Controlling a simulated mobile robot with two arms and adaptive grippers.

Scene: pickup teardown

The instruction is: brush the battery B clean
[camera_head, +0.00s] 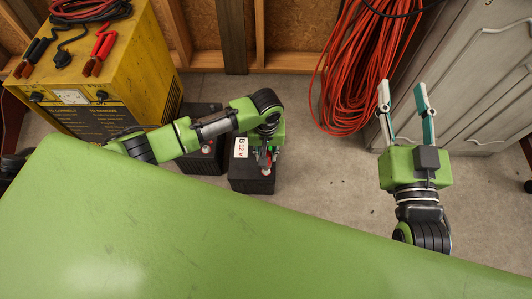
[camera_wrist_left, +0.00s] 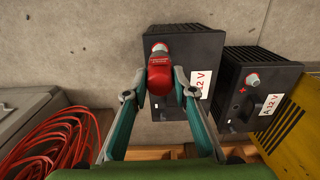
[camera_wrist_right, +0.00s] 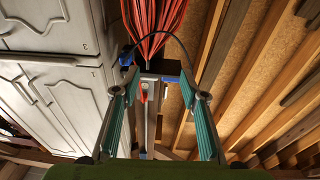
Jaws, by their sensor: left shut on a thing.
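Battery B (camera_head: 252,182) is a black box on the concrete floor with a white "B 12V" label; it fills the upper middle of the left wrist view (camera_wrist_left: 205,45). My left gripper (camera_head: 265,160) is over its top, with its fingers shut on a short red brush (camera_wrist_left: 160,74). A grey round end shows just beyond the red body, over the battery top. I cannot tell whether the brush touches a terminal, and its bristles are hidden. My right gripper (camera_head: 403,88) is open and empty, away to the right.
Battery A (camera_wrist_left: 252,88), with its own post, stands beside battery B. A yellow charger (camera_head: 120,65) with clamps is at the left. A coiled orange cable (camera_head: 350,85) hangs at the wall, near grey cabinets (camera_head: 460,75). Floor between battery B and my right arm is clear.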

